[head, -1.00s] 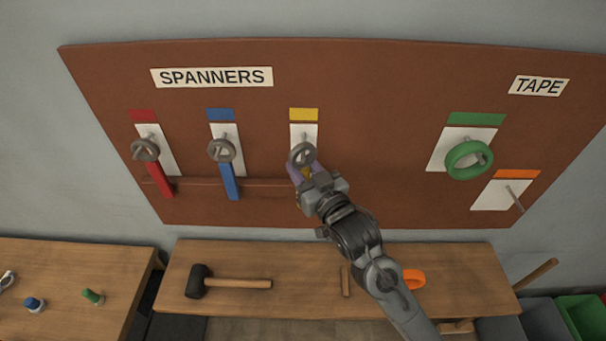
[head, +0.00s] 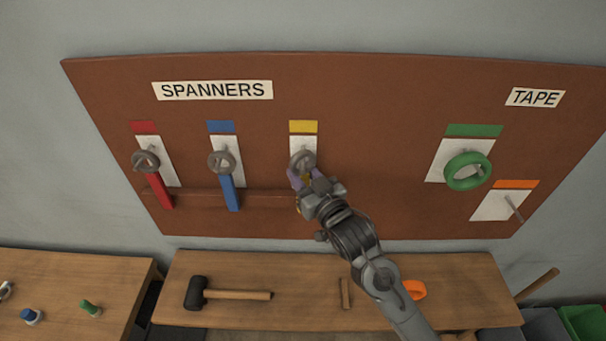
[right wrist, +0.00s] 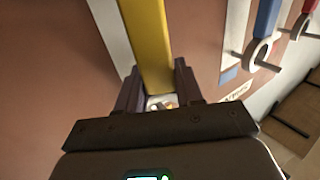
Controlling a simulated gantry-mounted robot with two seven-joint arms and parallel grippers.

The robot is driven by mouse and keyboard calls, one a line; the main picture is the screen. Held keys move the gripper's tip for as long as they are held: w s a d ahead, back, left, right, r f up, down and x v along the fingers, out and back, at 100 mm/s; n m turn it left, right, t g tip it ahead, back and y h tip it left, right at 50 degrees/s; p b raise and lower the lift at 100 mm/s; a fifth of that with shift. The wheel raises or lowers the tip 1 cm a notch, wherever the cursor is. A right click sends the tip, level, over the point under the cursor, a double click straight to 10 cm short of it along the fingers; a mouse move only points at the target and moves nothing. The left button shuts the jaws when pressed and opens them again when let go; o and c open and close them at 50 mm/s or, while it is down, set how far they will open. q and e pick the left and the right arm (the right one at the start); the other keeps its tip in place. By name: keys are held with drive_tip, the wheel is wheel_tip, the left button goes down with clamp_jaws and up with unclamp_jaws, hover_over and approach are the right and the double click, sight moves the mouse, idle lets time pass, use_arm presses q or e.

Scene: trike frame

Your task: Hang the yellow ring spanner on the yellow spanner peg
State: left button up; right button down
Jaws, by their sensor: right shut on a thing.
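The yellow ring spanner (right wrist: 148,40) has a yellow handle and a grey ring end (head: 302,161). My right gripper (head: 304,180) is shut on the handle just below the ring, and the handle also shows between the fingers in the right wrist view (right wrist: 158,92). The ring is in front of the white backing under the yellow label (head: 303,127) on the brown board. The yellow spanner peg does not show clearly behind the ring, so I cannot tell whether the ring is around it. My left gripper is not in view.
A red spanner (head: 158,188) and a blue spanner (head: 229,190) hang to the left. A green tape roll (head: 468,171) hangs at the right, above an empty peg (head: 514,208). A mallet (head: 230,294) and an orange ring (head: 413,290) lie on the bench below.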

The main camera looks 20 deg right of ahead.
idle(0.3)
drive_tip(key=c, duration=0.6)
unclamp_jaws()
drive_tip(key=shift+c, duration=0.2)
drive_tip(key=shift+s+f, duration=0.1)
drive_tip(key=shift+s, duration=0.35)
drive_tip(key=s+d+b, duration=0.1)
drive_tip(key=s+b, duration=0.1)
drive_tip(key=s, duration=0.8)
drive_tip(key=s+f+m+g+h, duration=0.1)
drive_tip(key=s+f+g, duration=0.3)
drive_tip(key=f, duration=0.5)
drive_tip(key=s+f+g, duration=0.2)
drive_tip(key=s+f, duration=0.4)
drive_tip(key=f, duration=0.4)
drive_tip(key=s+d+f+n+g+h, duration=0.1)
drive_tip(key=s+f+g, duration=0.35)
drive_tip(key=s, duration=0.25)
drive_tip(key=s+d+f+g, duration=0.1)
drive_tip(key=s+f+g, duration=0.2)
drive_tip(key=s+f, duration=0.3)
drive_tip(key=w+r+p+v, duration=0.1)
drive_tip(key=w+p+v, duration=0.1)
drive_tip(key=p+v, duration=1)
drive_tip(key=shift+w+a+r+g, duration=0.25)
drive_tip(key=shift+a+r+g, duration=0.1)
drive_tip(key=shift+r, duration=0.2)
